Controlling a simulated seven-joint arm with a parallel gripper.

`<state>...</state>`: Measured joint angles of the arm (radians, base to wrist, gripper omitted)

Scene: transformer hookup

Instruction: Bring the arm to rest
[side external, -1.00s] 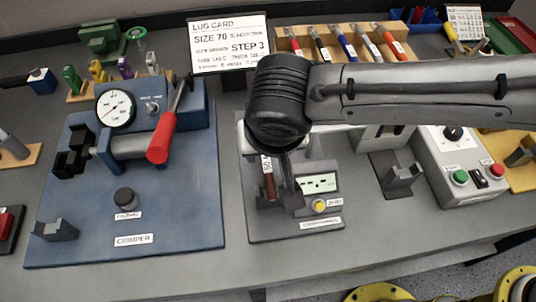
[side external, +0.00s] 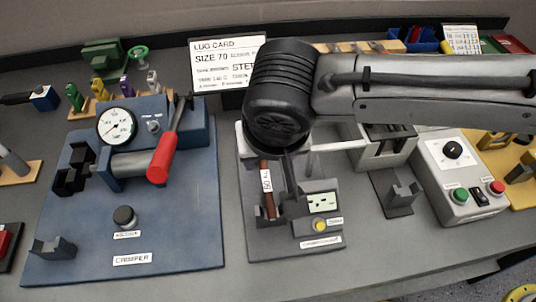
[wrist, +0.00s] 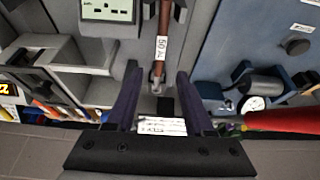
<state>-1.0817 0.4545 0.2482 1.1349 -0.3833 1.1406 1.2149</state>
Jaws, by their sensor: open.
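My gripper (wrist: 157,82) is open in the wrist view, with its two dark fingers apart and nothing held between them. A brown-and-grey rod (wrist: 160,45) with a white label lies beyond the fingertips, roughly in line with the gap. In the side external view the rod (side external: 268,190) stands in a grey fixture (side external: 290,244) with a small green display. My gripper is above and behind it there, mostly hidden by my wrist. The rod looks apart from the fingers.
A blue crimper (side external: 180,225) with a red handle and gauge stands left. A grey control box (side external: 465,180) with green and red buttons is at right. A lug card (side external: 225,62) stands behind, partly covered by my wrist. A tool rack at the back is mostly hidden by my arm.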

